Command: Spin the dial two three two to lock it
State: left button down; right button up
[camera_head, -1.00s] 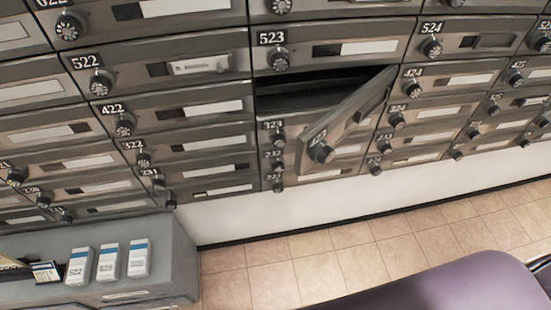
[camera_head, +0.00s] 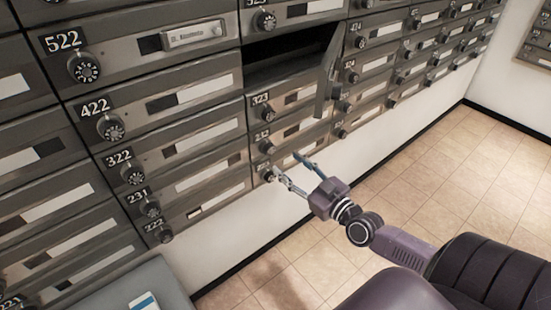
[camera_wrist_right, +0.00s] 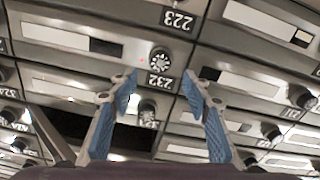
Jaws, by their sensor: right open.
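The dial of box 232 (camera_wrist_right: 161,60) is a round black knob with pale markings on a metal door. In the wrist view it sits above its label, just beyond and between the fingertips. The dial also shows in the head view (camera_head: 263,145), in the column below the open box. My right gripper (camera_head: 286,163) is open and empty, its two fingers spread in front of the lower boxes. In the wrist view its blue fingers (camera_wrist_right: 160,82) straddle the label; I see no contact with the dial. My left gripper is not in view.
A box door (camera_head: 328,75) hangs open above, its dark compartment (camera_head: 290,55) exposed. Box 223 (camera_head: 268,176) lies just below, and box 323 (camera_head: 257,114) just above. A grey cabinet (camera_head: 110,285) stands at lower left. Tiled floor (camera_head: 420,190) is clear at right.

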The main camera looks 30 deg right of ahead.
aim_at(271, 151)
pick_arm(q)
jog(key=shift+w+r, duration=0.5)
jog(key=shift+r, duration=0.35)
pick_arm(e)
jog(key=shift+w+a, duration=0.15)
jog(key=shift+w, duration=1.55)
jog(key=shift+w+a, duration=0.15)
jog(key=shift+w, duration=1.5)
jog(key=shift+c, duration=0.6)
jog(key=c, duration=1)
